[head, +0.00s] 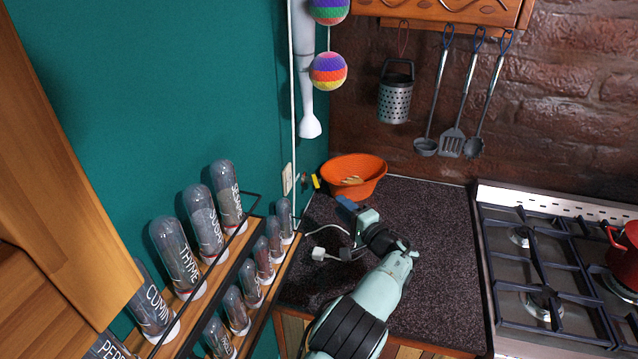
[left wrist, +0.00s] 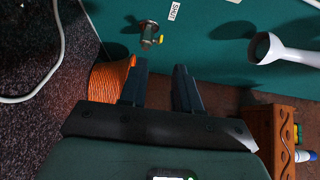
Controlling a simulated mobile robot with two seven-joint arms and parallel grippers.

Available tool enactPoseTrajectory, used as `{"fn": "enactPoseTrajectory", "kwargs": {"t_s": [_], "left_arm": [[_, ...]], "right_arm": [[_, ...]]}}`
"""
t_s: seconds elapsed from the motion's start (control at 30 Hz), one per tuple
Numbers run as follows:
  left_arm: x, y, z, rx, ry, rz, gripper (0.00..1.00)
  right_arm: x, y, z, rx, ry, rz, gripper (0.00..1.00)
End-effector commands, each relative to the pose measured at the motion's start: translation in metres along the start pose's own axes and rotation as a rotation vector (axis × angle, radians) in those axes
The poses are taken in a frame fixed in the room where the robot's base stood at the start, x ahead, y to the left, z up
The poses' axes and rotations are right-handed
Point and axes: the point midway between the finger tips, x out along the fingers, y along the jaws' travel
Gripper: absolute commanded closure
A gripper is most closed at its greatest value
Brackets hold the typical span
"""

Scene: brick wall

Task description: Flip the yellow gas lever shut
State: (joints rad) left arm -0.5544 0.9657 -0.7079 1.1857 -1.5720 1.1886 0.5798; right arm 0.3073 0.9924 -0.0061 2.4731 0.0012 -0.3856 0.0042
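The yellow gas lever (head: 316,181) is a small bright piece on the teal wall near the corner, left of the orange bowl. In the left wrist view the brass-coloured valve (left wrist: 149,34) sticks out from the wall, with a bit of yellow (left wrist: 160,40) at its end. A white label reading "SHUT" (left wrist: 174,11) is beside it. My left gripper (head: 346,207) is over the counter, pointing toward that wall. In the wrist view its two fingers (left wrist: 160,72) are apart with nothing between them, and the valve is beyond them, untouched. My right gripper is not in view.
An orange bowl (head: 366,186) stands close beside my left gripper. A white cable and plug (head: 322,253) lie on the dark counter (head: 437,240). A spice rack (head: 262,225) is at left, a white hand blender (head: 309,118) hangs above, and a gas stove (head: 520,290) stands right.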

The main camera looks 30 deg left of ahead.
Motion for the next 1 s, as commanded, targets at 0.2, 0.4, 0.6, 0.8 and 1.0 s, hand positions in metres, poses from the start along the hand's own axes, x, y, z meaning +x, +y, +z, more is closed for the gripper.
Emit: {"fn": "enactPoseTrajectory", "kwargs": {"t_s": [0.2, 0.4, 0.6, 0.8, 1.0], "left_arm": [[0.049, -0.006, -0.001, 0.0, -0.004, -0.003, 0.68], [0.088, -0.007, -0.002, -0.001, -0.002, -0.004, 0.68], [0.112, -0.005, -0.001, 0.0, 0.0, -0.002, 0.68], [0.118, -0.002, -0.001, 0.002, 0.001, -0.002, 0.68], [0.117, -0.001, 0.0, 0.003, 0.001, -0.001, 0.68]], "right_arm": [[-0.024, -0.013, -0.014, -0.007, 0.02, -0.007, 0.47], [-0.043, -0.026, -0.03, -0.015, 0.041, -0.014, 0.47], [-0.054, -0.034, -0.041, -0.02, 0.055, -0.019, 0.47], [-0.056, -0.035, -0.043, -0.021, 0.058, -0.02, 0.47], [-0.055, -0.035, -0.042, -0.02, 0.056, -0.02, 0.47]]}}
